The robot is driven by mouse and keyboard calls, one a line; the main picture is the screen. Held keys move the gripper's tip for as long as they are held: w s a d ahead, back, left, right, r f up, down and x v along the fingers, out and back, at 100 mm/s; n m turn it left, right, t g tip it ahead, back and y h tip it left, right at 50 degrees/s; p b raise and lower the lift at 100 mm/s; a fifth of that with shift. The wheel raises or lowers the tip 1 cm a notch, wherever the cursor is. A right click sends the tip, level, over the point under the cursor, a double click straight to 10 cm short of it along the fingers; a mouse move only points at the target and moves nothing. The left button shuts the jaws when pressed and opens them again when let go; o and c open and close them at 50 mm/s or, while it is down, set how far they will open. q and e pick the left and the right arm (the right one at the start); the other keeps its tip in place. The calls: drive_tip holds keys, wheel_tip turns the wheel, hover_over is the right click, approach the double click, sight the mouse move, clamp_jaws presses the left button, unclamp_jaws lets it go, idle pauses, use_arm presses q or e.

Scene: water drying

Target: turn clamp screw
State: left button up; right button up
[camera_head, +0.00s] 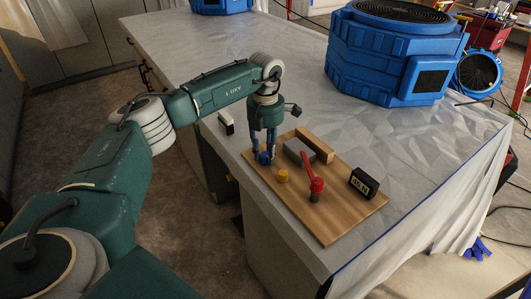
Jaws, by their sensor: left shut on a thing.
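A wooden board (335,220) lies on the sheeted counter near its front edge. My right gripper is not in view.
A black meter with a digital display (364,182) is at the board's right end. A small white and black object (226,123) lies left of the board. A big blue air mover (392,55) stands behind on the sheeted counter (200,45). The counter's left part is clear.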

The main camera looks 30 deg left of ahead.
sight(265, 154)
use_arm(q)
drive_tip(key=shift+w+r+m, duration=0.15)
drive_tip(key=shift+m, duration=0.15)
drive_tip(key=o, duration=1.1)
drive_tip(key=shift+o, duration=0.2)
wheel_tip(265, 154, up, 12)
idle(0.4)
